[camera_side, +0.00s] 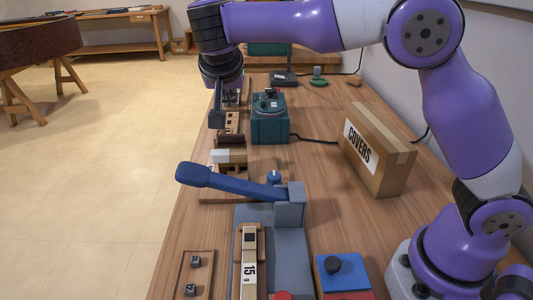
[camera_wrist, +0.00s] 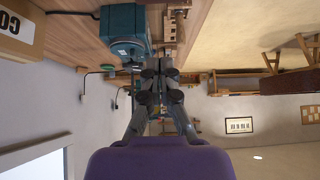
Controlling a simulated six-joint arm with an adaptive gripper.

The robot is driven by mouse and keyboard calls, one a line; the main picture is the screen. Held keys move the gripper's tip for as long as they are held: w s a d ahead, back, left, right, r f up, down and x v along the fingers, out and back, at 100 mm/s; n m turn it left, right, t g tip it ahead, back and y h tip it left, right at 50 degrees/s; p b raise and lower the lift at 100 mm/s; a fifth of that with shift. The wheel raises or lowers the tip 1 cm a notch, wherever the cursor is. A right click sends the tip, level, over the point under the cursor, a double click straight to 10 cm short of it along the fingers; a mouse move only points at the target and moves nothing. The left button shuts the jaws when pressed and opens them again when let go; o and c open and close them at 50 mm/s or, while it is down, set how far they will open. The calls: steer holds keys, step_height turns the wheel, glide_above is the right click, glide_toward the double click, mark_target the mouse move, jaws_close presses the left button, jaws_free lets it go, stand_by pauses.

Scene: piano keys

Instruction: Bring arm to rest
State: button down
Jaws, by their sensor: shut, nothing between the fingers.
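My gripper (camera_side: 217,119) hangs at the far-left part of the workbench, below my purple arm, in the side view. It is near the left edge of the bench, left of the teal machine (camera_side: 269,118). In the wrist view my gripper (camera_wrist: 160,70) shows its two dark fingers close together with nothing held between them. Exactly how high it is above the bench is hard to tell.
A blue lever press (camera_side: 235,184) stands in the front middle of the wooden bench (camera_side: 330,215). A COVERS box (camera_side: 378,150) sits on the right. Wooden trays with small blocks (camera_side: 195,262) line the left edge. Open floor (camera_side: 90,180) lies to the left.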

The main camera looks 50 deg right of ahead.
steer(key=s+d+r+n+y, duration=0.3)
steer(key=s+d+n, duration=0.25)
steer(key=s, duration=0.55)
steer(key=s+a+f+n+y, duration=0.1)
steer(key=s+f, duration=0.4)
steer(key=s, duration=0.7)
steer(key=shift+s+a+n+y, duration=0.2)
steer(key=shift+n+y, duration=0.5)
steer(key=shift+n, duration=0.55)
steer(key=shift+w, duration=0.1)
